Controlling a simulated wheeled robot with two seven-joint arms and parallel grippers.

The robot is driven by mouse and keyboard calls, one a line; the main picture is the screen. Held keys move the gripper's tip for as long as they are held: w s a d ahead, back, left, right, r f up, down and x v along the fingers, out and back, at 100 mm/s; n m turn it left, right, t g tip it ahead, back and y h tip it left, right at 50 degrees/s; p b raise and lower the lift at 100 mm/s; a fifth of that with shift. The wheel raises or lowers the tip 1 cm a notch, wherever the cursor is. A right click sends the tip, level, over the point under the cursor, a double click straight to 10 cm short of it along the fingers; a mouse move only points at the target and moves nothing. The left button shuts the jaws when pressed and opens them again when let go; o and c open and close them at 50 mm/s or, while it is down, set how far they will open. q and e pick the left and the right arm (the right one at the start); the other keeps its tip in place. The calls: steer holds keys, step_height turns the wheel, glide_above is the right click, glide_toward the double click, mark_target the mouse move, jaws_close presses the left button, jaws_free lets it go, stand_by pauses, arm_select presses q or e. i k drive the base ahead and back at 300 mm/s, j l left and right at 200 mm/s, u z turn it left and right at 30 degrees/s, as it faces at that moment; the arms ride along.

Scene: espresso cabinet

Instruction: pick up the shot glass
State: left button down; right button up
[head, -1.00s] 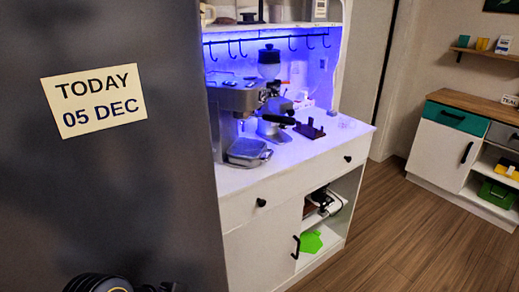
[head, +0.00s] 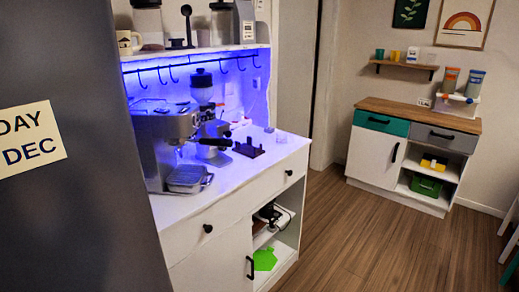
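I cannot clearly make out a shot glass. A faint clear shape (head: 281,138) stands near the right end of the white espresso cabinet's counter (head: 235,178) in the head view, and it is too small and pale to tell if it is the glass. The espresso machine (head: 165,135) stands on the left of this counter, with a metal tray (head: 188,179) at its front. A grinder (head: 203,90) is behind it, and a dark brown stand (head: 248,148) is to its right. Neither gripper is in view.
A dark grey panel (head: 60,215) with a date sign (head: 28,135) fills the left side. The cabinet's lower right bay is open, with a green item (head: 264,259) inside. Wooden floor (head: 345,245) lies clear before a second cabinet (head: 375,157).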

mark_target(281, 137)
steer(key=i+l+u, duration=0.25)
steer(key=i+l, duration=0.3)
steer(key=i, duration=0.3)
steer(key=i+l+u, duration=0.2)
steer(key=i+l, duration=0.7)
steer(key=i, duration=0.2)
steer(key=i+l+u, duration=0.1)
steer(key=i, duration=0.25)
steer(key=i+l+u, duration=0.1)
steer(key=i+l, duration=0.15)
steer(key=i, duration=0.15)
